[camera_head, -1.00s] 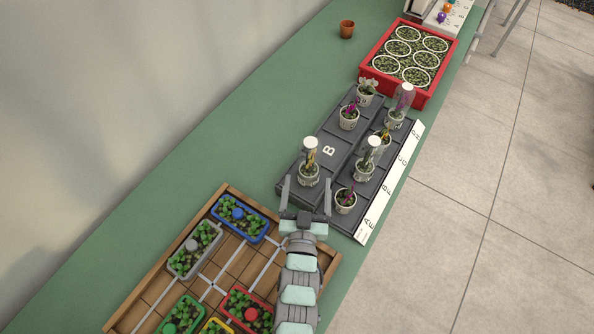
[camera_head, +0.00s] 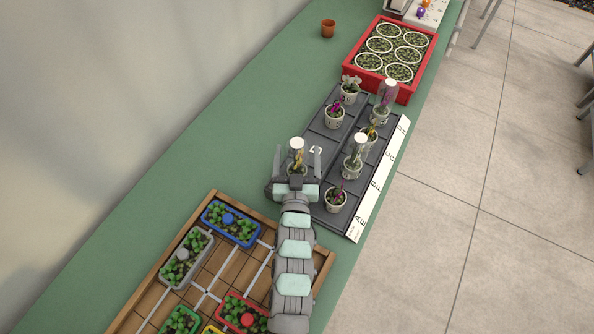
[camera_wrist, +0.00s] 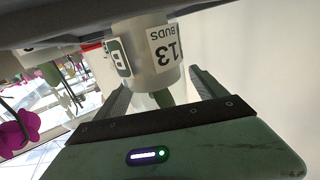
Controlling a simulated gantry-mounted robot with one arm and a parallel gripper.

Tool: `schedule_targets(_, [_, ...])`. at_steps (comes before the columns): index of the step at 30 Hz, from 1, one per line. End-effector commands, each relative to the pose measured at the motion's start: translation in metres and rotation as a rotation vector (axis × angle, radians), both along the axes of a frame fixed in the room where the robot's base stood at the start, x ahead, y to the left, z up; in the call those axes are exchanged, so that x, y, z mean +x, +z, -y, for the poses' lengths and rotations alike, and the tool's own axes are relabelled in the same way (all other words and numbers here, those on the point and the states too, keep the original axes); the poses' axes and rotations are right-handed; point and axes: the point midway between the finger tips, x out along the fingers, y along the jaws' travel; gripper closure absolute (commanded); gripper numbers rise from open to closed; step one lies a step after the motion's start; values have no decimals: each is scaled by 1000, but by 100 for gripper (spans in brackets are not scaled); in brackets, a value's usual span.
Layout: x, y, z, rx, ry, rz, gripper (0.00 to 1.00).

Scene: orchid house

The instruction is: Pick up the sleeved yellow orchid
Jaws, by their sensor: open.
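The sleeved yellow orchid (camera_head: 297,158) stands upright at the left side of the dark tray (camera_head: 316,122), its clear sleeve topped with white. My gripper (camera_head: 297,153) is open, with one finger on each side of it. In the wrist view, its white pot (camera_wrist: 152,50) appears upside down, marked "13 BUDS" and "B", between the open fingers of my gripper (camera_wrist: 157,78). Whether either finger touches the pot cannot be told. My gripper hides the pot's lower part in the head view.
Another sleeved plant (camera_head: 355,160) and a magenta orchid (camera_head: 335,198) stand close on the right. A sleeved purple plant (camera_head: 383,100) is farther back. A red crate (camera_head: 404,97) lies beyond, a wooden tray (camera_head: 142,300) in front. Green bench (camera_head: 215,130) is clear to the left.

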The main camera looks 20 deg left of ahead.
Motion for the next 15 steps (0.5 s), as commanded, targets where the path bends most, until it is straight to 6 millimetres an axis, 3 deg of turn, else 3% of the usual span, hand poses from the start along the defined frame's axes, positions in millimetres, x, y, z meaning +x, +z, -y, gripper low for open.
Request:
schedule_targets(3, [0,0,0,0,0,0,19])
schedule_targets(15, [-1,0,0,0,0,0,52])
